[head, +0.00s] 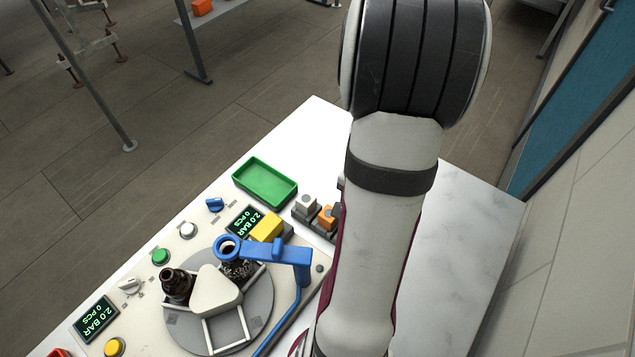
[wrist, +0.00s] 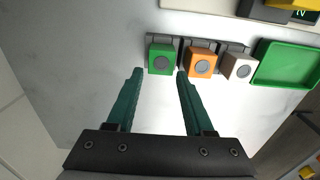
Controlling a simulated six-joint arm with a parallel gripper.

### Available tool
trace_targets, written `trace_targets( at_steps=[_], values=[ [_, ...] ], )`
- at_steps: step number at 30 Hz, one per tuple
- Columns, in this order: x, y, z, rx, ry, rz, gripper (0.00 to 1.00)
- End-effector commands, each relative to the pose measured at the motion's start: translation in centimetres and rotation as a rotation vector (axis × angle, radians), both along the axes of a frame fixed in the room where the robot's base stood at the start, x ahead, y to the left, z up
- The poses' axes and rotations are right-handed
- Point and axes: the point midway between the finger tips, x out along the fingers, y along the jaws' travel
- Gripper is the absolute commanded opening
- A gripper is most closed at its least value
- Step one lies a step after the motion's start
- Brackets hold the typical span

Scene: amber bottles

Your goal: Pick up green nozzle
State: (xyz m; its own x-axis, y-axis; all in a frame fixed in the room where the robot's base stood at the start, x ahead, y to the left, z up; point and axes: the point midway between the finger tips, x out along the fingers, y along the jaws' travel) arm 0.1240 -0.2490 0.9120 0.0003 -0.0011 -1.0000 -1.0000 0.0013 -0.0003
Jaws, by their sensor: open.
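The green nozzle (wrist: 161,58) is a green block with a round grey face, seated in a dark holder at the left end of a short row in the wrist view. My gripper (wrist: 160,72) is open, with its two teal fingers pointing at the green nozzle. The left fingertip is just left of the nozzle in the picture. The right fingertip is near the gap between the green and orange nozzles. Nothing is between the fingers in their near part. In the head view my arm hides the green nozzle and my gripper.
The orange nozzle (wrist: 200,62) is close beside the green one, then a white nozzle (wrist: 238,66). A green tray (head: 265,183) lies beyond them. A panel with a turntable (head: 262,300), amber bottles (head: 177,286) and a blue arm (head: 290,252) stands left. The white tabletop (head: 465,235) is clear at right.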

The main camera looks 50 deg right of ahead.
Motion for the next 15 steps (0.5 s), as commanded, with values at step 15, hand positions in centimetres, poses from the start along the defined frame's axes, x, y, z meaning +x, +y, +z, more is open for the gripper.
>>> trace_targets(
  at_steps=[15],
  values=[
    [0.1, 0.9, -4.9, 0.001, 0.0, 0.001, 0.49]
  ],
)
